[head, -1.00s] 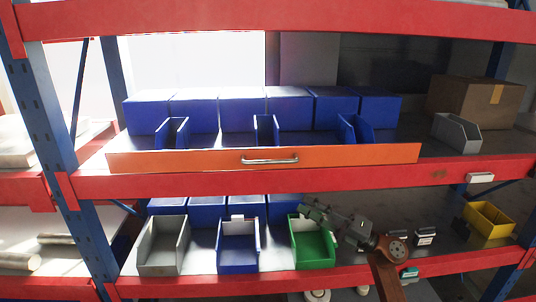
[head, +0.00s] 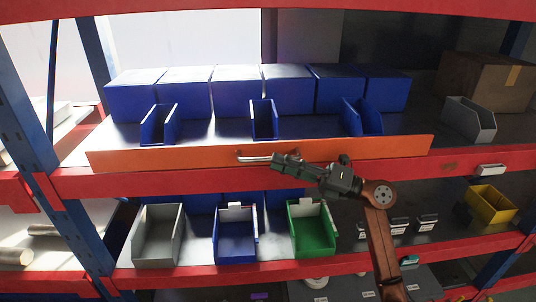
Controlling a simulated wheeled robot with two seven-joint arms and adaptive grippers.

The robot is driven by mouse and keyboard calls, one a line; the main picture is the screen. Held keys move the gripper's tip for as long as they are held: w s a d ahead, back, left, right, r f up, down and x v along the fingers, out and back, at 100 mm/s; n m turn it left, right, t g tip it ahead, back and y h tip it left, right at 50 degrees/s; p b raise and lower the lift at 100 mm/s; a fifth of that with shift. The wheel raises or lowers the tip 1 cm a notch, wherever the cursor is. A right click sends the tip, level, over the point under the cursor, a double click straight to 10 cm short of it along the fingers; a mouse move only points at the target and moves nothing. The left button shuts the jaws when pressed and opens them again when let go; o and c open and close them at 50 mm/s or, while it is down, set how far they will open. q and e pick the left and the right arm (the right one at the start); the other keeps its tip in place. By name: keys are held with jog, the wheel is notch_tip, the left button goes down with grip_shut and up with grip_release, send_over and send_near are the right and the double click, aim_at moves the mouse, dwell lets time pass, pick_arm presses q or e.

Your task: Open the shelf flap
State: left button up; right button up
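The shelf flap is a long orange panel (head: 160,157) standing upright along the front of the middle shelf. A silver bar handle (head: 253,158) sits at its centre. My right gripper (head: 278,161) is in front of the flap, pointing left, with its fingertips at the right part of the handle and covering that end. I cannot tell whether the fingers are around the bar or just in front of it, or whether they are open. My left gripper is not in view.
Small blue bins (head: 263,119) and large blue boxes (head: 237,91) stand behind the flap. Below are a grey bin (head: 157,237), a blue bin (head: 236,240) and a green bin (head: 312,230). A red beam (head: 480,158) runs under the flap.

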aim_at(267, 159)
jog(key=x, duration=0.3)
jog(key=shift+d+r+p, duration=0.1)
jog(key=shift+p, duration=0.3)
jog(key=shift+w+a, duration=0.15)
jog(key=shift+a, duration=0.2)
jog(key=shift+w+a, duration=0.1)
jog(key=shift+a, duration=0.05)
grip_shut()
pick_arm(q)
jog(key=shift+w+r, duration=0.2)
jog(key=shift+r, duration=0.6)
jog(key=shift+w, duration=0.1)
